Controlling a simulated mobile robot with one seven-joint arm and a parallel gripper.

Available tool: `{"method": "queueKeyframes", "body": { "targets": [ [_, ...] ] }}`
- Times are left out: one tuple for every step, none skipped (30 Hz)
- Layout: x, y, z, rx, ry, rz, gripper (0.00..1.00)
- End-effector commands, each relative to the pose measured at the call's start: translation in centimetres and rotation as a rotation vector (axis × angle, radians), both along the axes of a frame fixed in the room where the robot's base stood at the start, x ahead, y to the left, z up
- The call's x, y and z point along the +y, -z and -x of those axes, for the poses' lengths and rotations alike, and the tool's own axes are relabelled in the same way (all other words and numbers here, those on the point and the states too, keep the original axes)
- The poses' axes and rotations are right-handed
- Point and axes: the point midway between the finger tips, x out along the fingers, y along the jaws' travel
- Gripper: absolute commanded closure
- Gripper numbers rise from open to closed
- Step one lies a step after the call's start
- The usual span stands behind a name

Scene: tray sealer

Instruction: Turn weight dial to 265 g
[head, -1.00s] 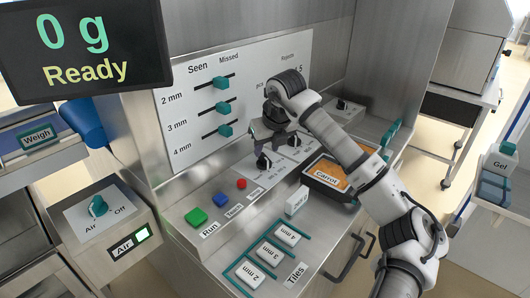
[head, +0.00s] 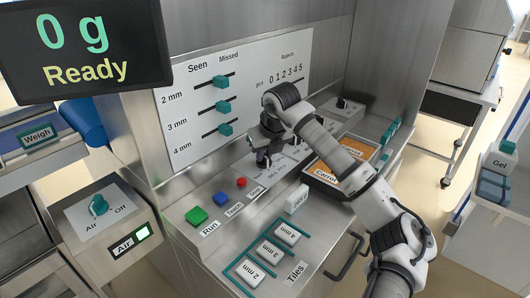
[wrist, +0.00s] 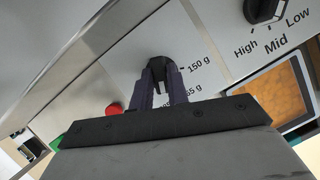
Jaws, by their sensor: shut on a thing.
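The weight dial (wrist: 157,62) is a small black knob on a pale panel, with "150 g" and a partly covered "65 g" mark to its right in the wrist view. My gripper (wrist: 158,76) has its two dark fingers closed on the knob, one on each side. In the head view my gripper (head: 263,158) is down at the panel and hides most of the dial. The pointer's exact mark cannot be read. The scale display (head: 80,45) reads "0 g" and "Ready".
A second black dial, marked High, Mid and Low (wrist: 264,10), sits to the right. Green, blue and red buttons (head: 241,183) are just left of my gripper. A carrot tray (head: 312,175) lies to the right under my arm. Tiles (head: 270,252) lie in front.

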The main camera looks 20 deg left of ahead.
Motion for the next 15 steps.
{"method": "queueKeyframes", "body": {
  "targets": [
    [0.01, -0.02, 0.01, 0.0, -0.001, 0.0, 1.0],
    [0.0, -0.02, 0.01, 0.0, -0.002, 0.0, 1.0],
    [-0.01, -0.02, 0.01, 0.0, -0.005, 0.0, 1.0],
    [-0.01, -0.02, 0.0, 0.0, -0.01, 0.0, 1.0],
    [-0.03, -0.01, 0.0, 0.0, -0.014, 0.0, 1.0],
    [-0.04, -0.01, -0.02, 0.0, -0.022, 0.0, 1.0],
    [-0.05, -0.01, -0.04, 0.0, -0.03, 0.0, 1.0],
    [-0.06, -0.01, -0.04, -0.001, -0.042, 0.001, 1.0],
    [-0.06, -0.01, -0.04, 0.0, -0.057, 0.0, 1.0],
    [-0.08, -0.01, -0.06, -0.001, -0.071, -0.001, 1.0],
    [-0.1, -0.01, -0.09, -0.001, -0.087, -0.001, 1.0],
    [-0.13, -0.01, -0.11, 0.0, -0.11, 0.0, 1.0],
    [-0.17, -0.02, -0.16, -0.001, -0.129, 0.001, 1.0],
    [-0.17, -0.01, -0.17, 0.0, -0.15, 0.0, 1.0],
    [-0.17, -0.01, -0.18, -0.001, -0.18, 0.001, 1.0]
  ]
}}
